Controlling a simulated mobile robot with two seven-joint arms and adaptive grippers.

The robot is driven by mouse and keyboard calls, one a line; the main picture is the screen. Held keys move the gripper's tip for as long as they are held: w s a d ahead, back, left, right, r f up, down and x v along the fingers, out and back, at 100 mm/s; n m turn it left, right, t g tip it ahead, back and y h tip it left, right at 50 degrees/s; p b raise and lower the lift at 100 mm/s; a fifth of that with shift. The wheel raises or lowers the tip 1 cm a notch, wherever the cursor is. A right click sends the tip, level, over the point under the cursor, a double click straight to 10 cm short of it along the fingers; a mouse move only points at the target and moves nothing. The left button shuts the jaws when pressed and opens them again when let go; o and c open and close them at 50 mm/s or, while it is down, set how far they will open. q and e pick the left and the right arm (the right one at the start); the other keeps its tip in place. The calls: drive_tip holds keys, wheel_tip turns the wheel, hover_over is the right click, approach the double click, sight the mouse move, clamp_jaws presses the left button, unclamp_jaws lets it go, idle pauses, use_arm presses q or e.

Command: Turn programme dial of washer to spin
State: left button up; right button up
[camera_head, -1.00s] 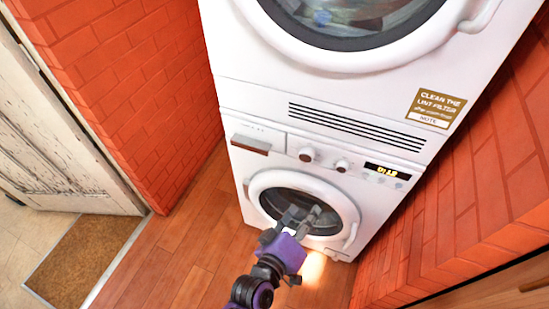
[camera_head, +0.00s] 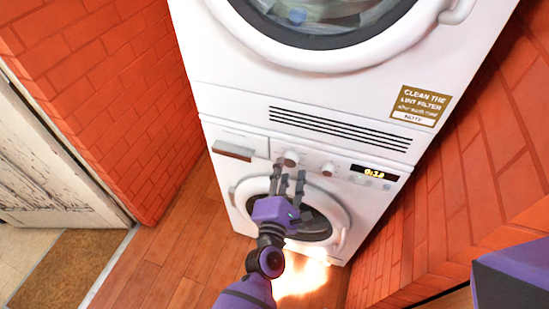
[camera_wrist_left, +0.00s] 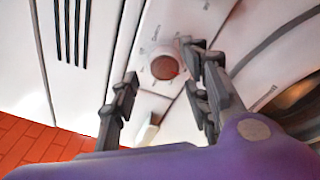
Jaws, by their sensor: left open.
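The washer (camera_head: 222,180) is the lower white machine. Its programme dial (camera_head: 291,158) is a round white knob with a brown-red centre, right of the drawer. In the left wrist view the dial (camera_wrist_left: 165,67) has small markings around it, too blurred to read, so its setting is unclear. My left gripper (camera_head: 289,176) is open and empty, just in front of and below the dial. In the left wrist view the gripper's fingers (camera_wrist_left: 159,64) appear on either side of the dial; contact cannot be told. My right gripper is out of view.
A second knob (camera_head: 327,170) and a lit display (camera_head: 374,172) sit right of the dial. The detergent drawer (camera_head: 236,150) is left of it. The round washer door (camera_head: 335,205) is below. A dryer (camera_head: 225,75) is stacked above. Brick walls flank the machines.

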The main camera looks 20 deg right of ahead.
sight(291, 160)
use_arm(q)
drive_tip(key=shift+x, duration=1.2)
drive_tip(key=shift+r, duration=0.1)
drive_tip(key=c, duration=1)
drive_tip(key=shift+w, duration=0.1)
drive_tip(key=shift+m, duration=0.3)
